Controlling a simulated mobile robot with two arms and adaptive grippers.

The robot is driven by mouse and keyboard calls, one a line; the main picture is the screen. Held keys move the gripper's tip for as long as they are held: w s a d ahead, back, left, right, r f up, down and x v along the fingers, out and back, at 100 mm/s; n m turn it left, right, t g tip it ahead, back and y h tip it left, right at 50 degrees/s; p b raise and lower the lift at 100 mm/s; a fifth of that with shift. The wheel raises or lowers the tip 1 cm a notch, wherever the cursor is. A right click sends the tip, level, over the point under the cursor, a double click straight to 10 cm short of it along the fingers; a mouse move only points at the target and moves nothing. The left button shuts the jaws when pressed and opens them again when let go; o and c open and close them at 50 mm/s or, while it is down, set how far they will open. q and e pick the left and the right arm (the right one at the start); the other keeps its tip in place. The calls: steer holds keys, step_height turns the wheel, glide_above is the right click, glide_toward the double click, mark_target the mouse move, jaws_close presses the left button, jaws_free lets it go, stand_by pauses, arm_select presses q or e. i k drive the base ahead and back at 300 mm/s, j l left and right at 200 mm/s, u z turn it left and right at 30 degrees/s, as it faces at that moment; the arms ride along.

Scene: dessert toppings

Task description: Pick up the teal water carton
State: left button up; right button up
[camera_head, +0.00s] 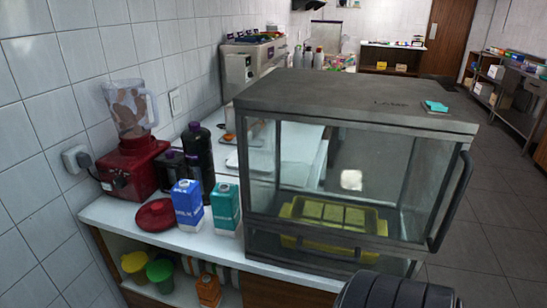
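The teal carton (226,209) stands upright on the white counter, just left of the glass-fronted case. A blue carton marked milk (187,206) stands upright close to its left. The teal carton's front and top show clearly, with nothing in front of it. Neither of my grippers is in view. A dark rounded part at the bottom edge seems to be part of my own arm.
The large glass case (350,100) has a dark handle (456,205) on its right side and a yellow-green tray (292,210) inside. A red-based blender (133,168), a black bottle (198,160) and a red lid (156,215) crowd the counter's left. Open floor lies right.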

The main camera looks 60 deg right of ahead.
mark_target(224, 197)
steer(key=z, duration=1.45)
